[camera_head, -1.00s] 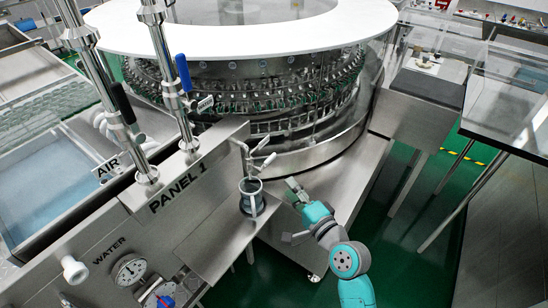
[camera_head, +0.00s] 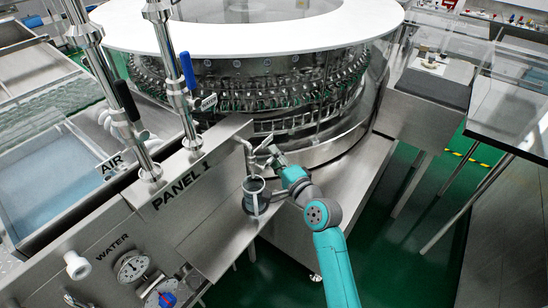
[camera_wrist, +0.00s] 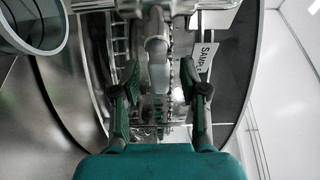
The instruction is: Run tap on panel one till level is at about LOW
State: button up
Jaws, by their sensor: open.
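Panel one (camera_head: 215,185) is a steel panel marked PANEL 1. A small tap (camera_head: 247,150) with a lever rises at its right end, above a cylindrical cup (camera_head: 254,190). I cannot read any level or LOW mark in the cup. My gripper (camera_head: 272,156) is right beside the tap lever, above and right of the cup. In the wrist view my gripper (camera_wrist: 160,85) is open, with a pale tap handle (camera_wrist: 157,62) between its fingers; I cannot tell whether they touch it. The cup's round rim (camera_wrist: 38,22) shows at upper left.
A SAMPLE tag (camera_wrist: 207,57) hangs near the right finger. The rotary washer (camera_head: 255,85) with its white ring top stands close behind the tap.

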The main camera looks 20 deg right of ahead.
jog(key=shift+w, duration=0.2)
grip_shut()
jog(key=shift+f, duration=0.1)
jog(key=shift+s+a+f+m+g+y, duration=0.25)
jog(key=shift+f+m+g, duration=0.4)
jog(key=shift+m, duration=0.65)
jog(key=shift+s+a+f+m+g+y, duration=0.2)
jog(key=shift+f+m+g, duration=0.45)
jog(key=shift+m, duration=0.65)
jog(key=shift+s+a+f+m+g+y, duration=0.25)
jog(key=shift+f+m+g, duration=0.4)
jog(key=shift+m, duration=0.65)
jog(key=shift+w+a, duration=0.1)
